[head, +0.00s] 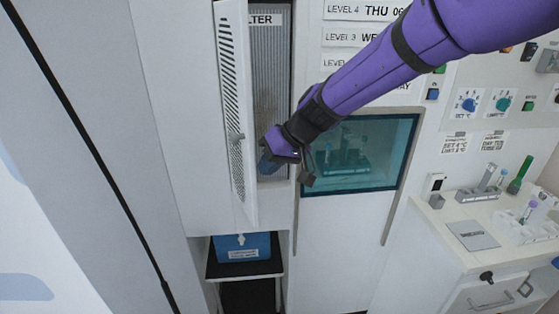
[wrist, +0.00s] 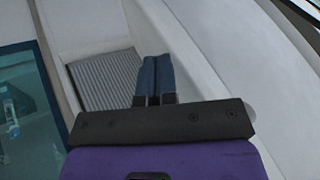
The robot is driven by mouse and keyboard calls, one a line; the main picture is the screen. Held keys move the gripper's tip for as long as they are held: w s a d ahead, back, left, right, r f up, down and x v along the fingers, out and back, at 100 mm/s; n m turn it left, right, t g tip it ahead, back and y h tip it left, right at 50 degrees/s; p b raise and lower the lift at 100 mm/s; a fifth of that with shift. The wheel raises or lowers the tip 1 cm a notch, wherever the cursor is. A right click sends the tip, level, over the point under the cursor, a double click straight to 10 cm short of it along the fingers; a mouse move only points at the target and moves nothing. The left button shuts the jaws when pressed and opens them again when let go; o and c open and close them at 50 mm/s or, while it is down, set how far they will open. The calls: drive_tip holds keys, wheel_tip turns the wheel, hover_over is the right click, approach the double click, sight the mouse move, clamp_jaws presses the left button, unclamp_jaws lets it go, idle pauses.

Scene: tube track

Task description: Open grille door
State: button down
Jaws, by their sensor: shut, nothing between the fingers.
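My gripper (head: 266,167) is at the lower part of the recess opening, right of the door. In the wrist view its blue fingers (wrist: 153,78) are together and empty, in front of the recess. I cannot tell whether they touch the door's inner side.
A teal window (head: 365,150) is right of the recess. A blue box (head: 241,250) sits on a black shelf below. A white counter (head: 450,245) with tube racks stands at the right. Control knobs line the upper right wall.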

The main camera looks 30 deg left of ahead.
drive_tip(key=shift+s+a, duration=0.1)
drive_tip(key=shift+s, duration=0.05)
drive_tip(key=s+a+m+t, duration=0.1)
drive_tip(key=s+a, duration=0.3)
drive_tip(key=s, duration=0.2)
drive_tip(key=shift+s+a+m, duration=0.2)
drive_tip(key=shift+a+m, duration=0.1)
drive_tip(key=shift+a, duration=0.1)
